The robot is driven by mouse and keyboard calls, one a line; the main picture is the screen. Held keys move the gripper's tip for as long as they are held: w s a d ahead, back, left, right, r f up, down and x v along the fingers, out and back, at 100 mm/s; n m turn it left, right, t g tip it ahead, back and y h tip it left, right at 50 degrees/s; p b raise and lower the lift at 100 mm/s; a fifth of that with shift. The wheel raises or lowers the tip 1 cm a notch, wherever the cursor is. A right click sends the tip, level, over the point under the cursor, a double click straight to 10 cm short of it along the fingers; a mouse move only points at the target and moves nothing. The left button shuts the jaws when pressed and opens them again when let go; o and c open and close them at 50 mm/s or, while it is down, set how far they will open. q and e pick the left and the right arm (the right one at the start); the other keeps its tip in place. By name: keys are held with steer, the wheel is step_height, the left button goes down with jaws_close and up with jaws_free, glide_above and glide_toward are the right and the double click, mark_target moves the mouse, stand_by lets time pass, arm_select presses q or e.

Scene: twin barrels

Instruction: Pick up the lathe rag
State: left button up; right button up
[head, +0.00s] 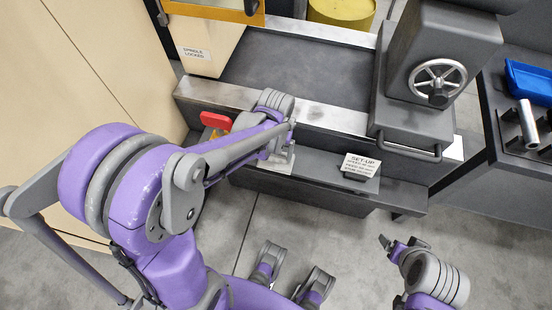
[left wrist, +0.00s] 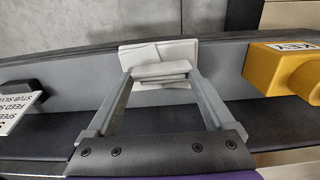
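The lathe rag (left wrist: 158,47) is a light grey-white folded cloth on the dark shelf along the front of the lathe. In the head view a pale part of the rag (head: 277,164) shows beneath my left gripper (head: 284,148). Whether the fingers touch the cloth cannot be told. My right gripper (head: 402,243) is open and empty above the floor at the lower right.
A red-handled key (head: 215,120) in a yellow holder (left wrist: 290,72) is beside the rag. A SET-UP sign (head: 361,165) stands on the shelf, right of the rag in the head view. The lathe bed (head: 300,75) rises behind. A blue tray (head: 530,82) is at the far right.

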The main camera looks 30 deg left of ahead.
mark_target(276, 155)
arm_select(q)
steer(key=c, duration=0.7)
steer(key=shift+o, duration=0.2)
step_height(276, 155, up, 10)
steer(key=p, duration=0.1)
steer(key=shift+p, duration=0.35)
